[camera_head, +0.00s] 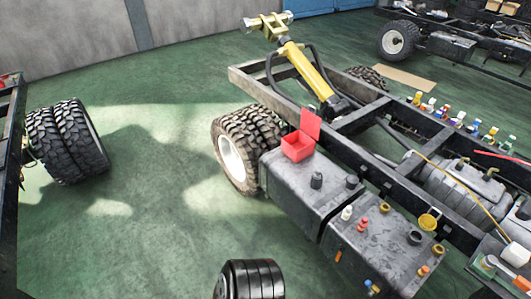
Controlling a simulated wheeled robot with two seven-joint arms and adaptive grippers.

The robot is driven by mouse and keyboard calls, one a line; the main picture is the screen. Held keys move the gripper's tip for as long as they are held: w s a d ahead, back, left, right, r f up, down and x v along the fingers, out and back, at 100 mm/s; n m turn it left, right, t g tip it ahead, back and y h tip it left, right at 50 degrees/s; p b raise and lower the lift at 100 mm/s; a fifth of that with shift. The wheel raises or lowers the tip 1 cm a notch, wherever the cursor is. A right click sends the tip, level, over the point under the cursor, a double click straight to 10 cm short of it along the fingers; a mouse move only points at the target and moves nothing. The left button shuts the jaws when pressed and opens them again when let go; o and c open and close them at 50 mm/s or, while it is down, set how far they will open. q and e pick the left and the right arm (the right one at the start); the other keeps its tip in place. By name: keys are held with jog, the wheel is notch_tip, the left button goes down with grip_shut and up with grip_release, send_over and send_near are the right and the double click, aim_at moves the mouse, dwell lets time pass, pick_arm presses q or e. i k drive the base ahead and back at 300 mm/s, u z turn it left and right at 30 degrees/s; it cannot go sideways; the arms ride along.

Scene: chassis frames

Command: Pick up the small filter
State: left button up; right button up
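No gripper of mine shows in the head view. I cannot tell for certain which object is the small filter. A small dark grey cylinder (316,180) stands upright on the left grey tank (292,190), just below the red box; it looks the most like a filter. Other small dark round parts, on the left tank (352,181) and on the right tank (414,238), look more like caps.
An open red box (297,146) sits on the left tank's far end. Small bottles and a yellow cup (429,220) stand on the right tank (375,240). The chassis frame (345,150) runs behind. Green floor (150,230) is clear at left. A dark ribbed round thing (252,280) is cut off below.

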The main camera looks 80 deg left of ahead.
aim_at(317, 175)
jog(key=u, duration=2)
